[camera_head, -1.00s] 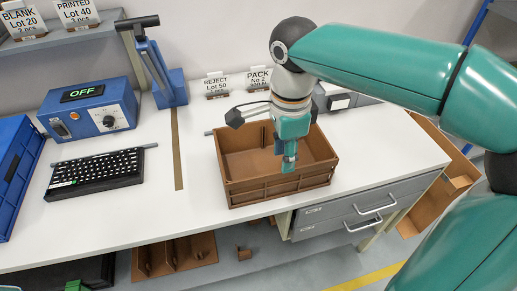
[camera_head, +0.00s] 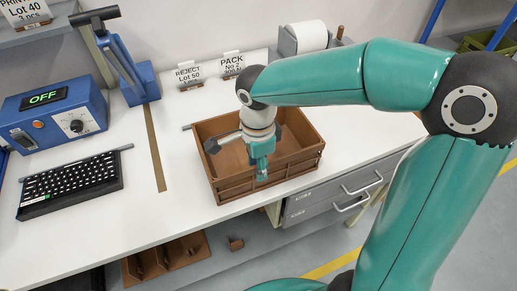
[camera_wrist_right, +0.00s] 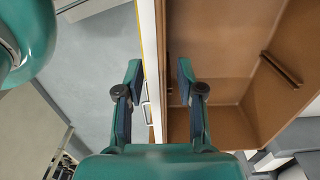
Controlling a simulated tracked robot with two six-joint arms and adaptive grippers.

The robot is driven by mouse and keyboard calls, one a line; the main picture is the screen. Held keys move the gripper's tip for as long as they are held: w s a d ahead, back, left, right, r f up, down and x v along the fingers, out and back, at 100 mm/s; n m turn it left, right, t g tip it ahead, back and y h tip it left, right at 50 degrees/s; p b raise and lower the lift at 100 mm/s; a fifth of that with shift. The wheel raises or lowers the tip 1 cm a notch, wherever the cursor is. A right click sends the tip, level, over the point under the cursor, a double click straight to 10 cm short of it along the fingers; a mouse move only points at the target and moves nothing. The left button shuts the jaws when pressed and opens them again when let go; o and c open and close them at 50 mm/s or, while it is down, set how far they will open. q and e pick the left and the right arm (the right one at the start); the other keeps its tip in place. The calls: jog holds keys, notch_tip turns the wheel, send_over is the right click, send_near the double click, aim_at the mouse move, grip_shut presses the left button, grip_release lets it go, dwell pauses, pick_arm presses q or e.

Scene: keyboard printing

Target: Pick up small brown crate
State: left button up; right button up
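The small brown crate (camera_head: 232,190) stands upright on the white table in the head view, open at the top and empty as far as I can see. Its inside (camera_wrist_right: 225,55) fills the right of the right wrist view. My right gripper (camera_head: 262,173) points down at the crate's front wall, near the middle of its length. In the right wrist view the right gripper (camera_wrist_right: 160,85) has its fingers apart, with the crate's wall edge between them. Gaps show beside the fingers; I see no grip on the wall. My left gripper is not in view.
A black keyboard (camera_head: 70,184) and a blue box reading OFF (camera_head: 50,118) are at the left, with a blue press (camera_head: 132,75) behind. REJECT (camera_head: 188,75) and PACK (camera_head: 232,65) signs stand behind the crate. Grey drawers (camera_head: 335,195) hang below the table's front edge.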

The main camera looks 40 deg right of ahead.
jog(key=p, duration=0.1)
send_over(256, 190)
jog(key=shift+w+d+f, duration=0.1)
jog(key=shift+d+f, duration=0.05)
jog(key=shift+f, duration=2.55)
grip_shut()
